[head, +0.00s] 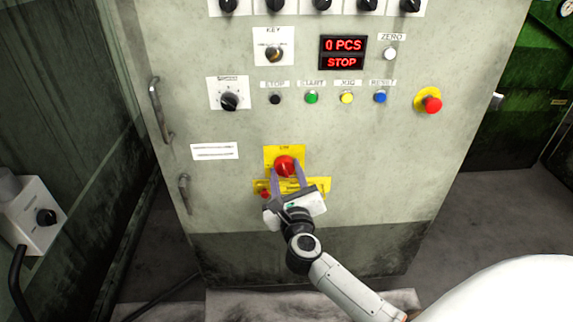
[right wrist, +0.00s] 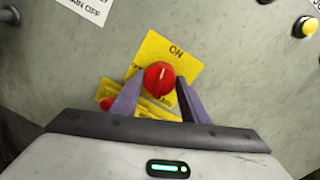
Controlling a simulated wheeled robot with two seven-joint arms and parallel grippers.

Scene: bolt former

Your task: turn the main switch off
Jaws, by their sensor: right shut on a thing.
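The main switch is a red round knob (head: 285,166) on a yellow plate (head: 297,152), low on the front of the grey control cabinet. In the right wrist view the red knob (right wrist: 159,77) has a pale line on its face, and the yellow plate (right wrist: 171,50) reads "ON" above it. My right gripper (head: 287,171) has its two purple fingers on either side of the knob, shut on it. The fingers also show in the right wrist view (right wrist: 159,92). A second yellow label below is partly hidden by the gripper. My left gripper is not in view.
Above are a red emergency button (head: 432,104), a row of small buttons, a key switch (head: 274,53) and a red display (head: 342,52) reading "0 PCS STOP". Cabinet handles (head: 160,110) are at the left. A small red part (right wrist: 107,103) lies close to the fingers.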

